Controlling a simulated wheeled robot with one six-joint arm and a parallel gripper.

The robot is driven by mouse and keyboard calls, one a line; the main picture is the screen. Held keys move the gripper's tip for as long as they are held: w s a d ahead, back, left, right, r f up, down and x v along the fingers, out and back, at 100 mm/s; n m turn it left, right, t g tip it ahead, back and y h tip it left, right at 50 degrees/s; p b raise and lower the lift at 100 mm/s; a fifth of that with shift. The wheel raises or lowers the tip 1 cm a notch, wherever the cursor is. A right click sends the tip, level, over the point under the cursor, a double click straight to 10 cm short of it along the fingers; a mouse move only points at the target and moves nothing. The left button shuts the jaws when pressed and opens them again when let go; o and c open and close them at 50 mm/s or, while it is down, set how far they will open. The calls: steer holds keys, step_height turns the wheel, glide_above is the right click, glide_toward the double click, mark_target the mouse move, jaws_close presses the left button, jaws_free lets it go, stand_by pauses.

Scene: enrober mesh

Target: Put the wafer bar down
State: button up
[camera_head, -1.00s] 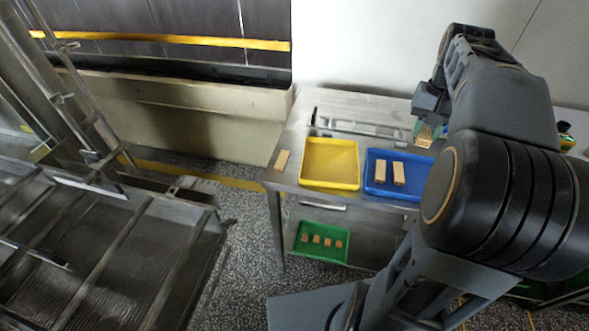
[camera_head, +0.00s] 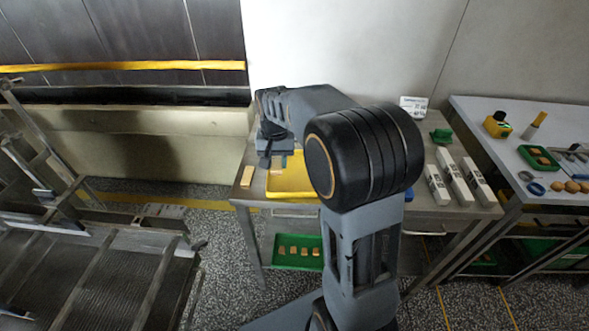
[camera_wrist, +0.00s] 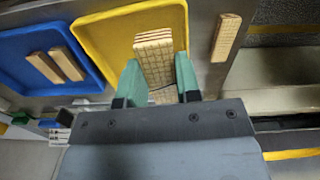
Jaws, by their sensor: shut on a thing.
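The wafer bar (camera_wrist: 155,65) is held between the green fingers of my gripper (camera_wrist: 157,78), seen in the wrist view. The gripper is shut on it. Behind the bar in that view lies the yellow tray (camera_wrist: 96,38), so the bar appears over the tray; the height between them is hard to tell. In the head view my gripper (camera_head: 277,162) is at the left part of the yellow tray (camera_head: 290,187), and my arm hides the tray's right side. The held bar is barely visible there.
A loose wafer bar (camera_head: 247,176) lies on the steel table left of the yellow tray. The blue tray (camera_wrist: 28,50) holds two bars. A green tray (camera_head: 290,252) with several pieces sits on the lower shelf. White boxes (camera_head: 455,182) stand at the table's right.

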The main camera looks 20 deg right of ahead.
glide_above(295, 175)
steer(key=a, duration=0.2)
steer(key=f, duration=0.3)
steer(key=s+f+p, duration=0.1)
steer(key=f, duration=0.1)
steer(key=shift+d+f, duration=0.25)
steer(key=shift+f, duration=0.05)
steer(key=shift+w+d+f, duration=0.3)
steer(key=shift+d+f, duration=0.1)
steer(key=shift+f, duration=0.2)
steer(key=f, duration=0.3)
steer(key=shift+w+d+p, duration=0.15)
steer(key=shift+d+p, duration=0.1)
steer(key=shift+p, duration=0.15)
steer(key=shift+f, duration=0.4)
